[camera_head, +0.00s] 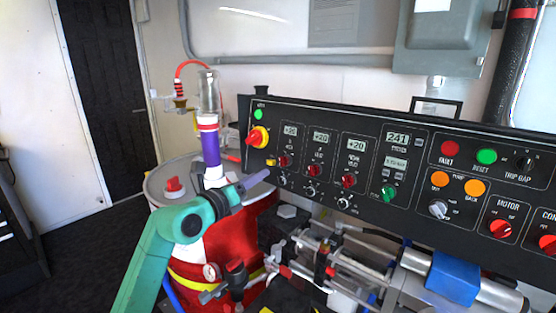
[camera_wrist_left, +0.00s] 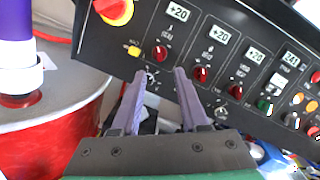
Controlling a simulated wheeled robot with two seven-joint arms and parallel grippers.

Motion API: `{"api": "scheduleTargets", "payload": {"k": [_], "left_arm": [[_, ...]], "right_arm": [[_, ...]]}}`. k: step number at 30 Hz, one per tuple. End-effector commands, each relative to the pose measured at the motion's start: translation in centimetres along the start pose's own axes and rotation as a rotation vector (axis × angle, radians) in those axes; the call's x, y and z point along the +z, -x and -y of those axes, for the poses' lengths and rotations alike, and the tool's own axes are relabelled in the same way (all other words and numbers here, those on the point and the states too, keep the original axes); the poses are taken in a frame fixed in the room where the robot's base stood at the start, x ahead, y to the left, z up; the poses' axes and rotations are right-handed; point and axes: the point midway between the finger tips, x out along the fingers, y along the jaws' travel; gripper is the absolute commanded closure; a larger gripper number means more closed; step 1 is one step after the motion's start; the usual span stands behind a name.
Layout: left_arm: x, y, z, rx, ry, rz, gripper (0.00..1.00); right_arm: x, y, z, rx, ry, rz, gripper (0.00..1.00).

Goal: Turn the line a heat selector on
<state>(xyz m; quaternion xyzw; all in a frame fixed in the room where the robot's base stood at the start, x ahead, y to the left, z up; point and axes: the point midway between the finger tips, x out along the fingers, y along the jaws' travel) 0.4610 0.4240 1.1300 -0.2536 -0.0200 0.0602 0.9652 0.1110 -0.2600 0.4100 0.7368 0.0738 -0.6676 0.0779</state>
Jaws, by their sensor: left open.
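The black control panel (camera_head: 420,150) has a left column with a "+20" display, a red knob (camera_head: 283,161) and a small silver selector (camera_head: 282,180) below it. The labels are too small to read surely, so I cannot tell which control is the line A heat selector. In the left wrist view, the left column's red knob (camera_wrist_left: 160,52) and silver selector (camera_wrist_left: 150,80) show ahead of the fingers. My left gripper (camera_head: 266,173) is open and empty, just in front of the panel's lower left. Its purple fingertips (camera_wrist_left: 160,73) stand apart, with the silver selector between them in the picture. Contact cannot be told.
Similar columns with red knobs (camera_head: 313,170) and a green knob (camera_head: 388,193) lie to the right. A red and yellow switch (camera_head: 258,137) is at the panel's left end. A red drum (camera_head: 225,245) and a purple-banded pump (camera_head: 208,145) stand left. Metal machinery (camera_head: 350,265) fills the space below.

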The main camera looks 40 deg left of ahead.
Motion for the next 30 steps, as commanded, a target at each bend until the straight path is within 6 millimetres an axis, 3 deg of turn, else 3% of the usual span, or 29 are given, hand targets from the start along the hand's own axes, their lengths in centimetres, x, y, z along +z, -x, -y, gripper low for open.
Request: {"api": "scheduleTargets", "payload": {"k": [6, 10, 15, 21, 24, 25, 30], "left_arm": [[0.4, -6.0, 0.3, -0.002, 0.001, 0.000, 0.56], [0.3, -8.5, 0.2, -0.001, 0.001, 0.001, 0.56], [0.0, -9.8, 0.1, -0.001, -0.002, 0.000, 0.56], [-0.1, -9.8, 0.1, -0.001, -0.002, 0.000, 0.56], [-0.1, -9.8, 0.1, -0.001, -0.001, -0.001, 0.94], [-0.1, -9.8, 0.1, -0.001, -0.001, -0.001, 1.00], [-0.1, -9.8, 0.1, -0.001, -0.001, -0.001, 1.00]], "right_arm": [[-0.3, 2.0, -0.1, 0.000, 0.000, -0.002, 0.50], [-0.4, 2.5, -0.1, 0.000, 0.000, -0.002, 0.50], [-0.3, 2.6, 0.0, 0.000, 0.000, -0.001, 0.50], [-0.3, 2.5, 0.0, 0.000, 0.000, -0.001, 0.50], [-0.3, 2.5, 0.0, 0.000, 0.000, -0.001, 0.50], [-0.3, 2.5, 0.0, 0.000, 0.000, -0.001, 0.50], [-0.3, 2.5, 0.0, 0.000, -0.001, -0.001, 0.50]]}}
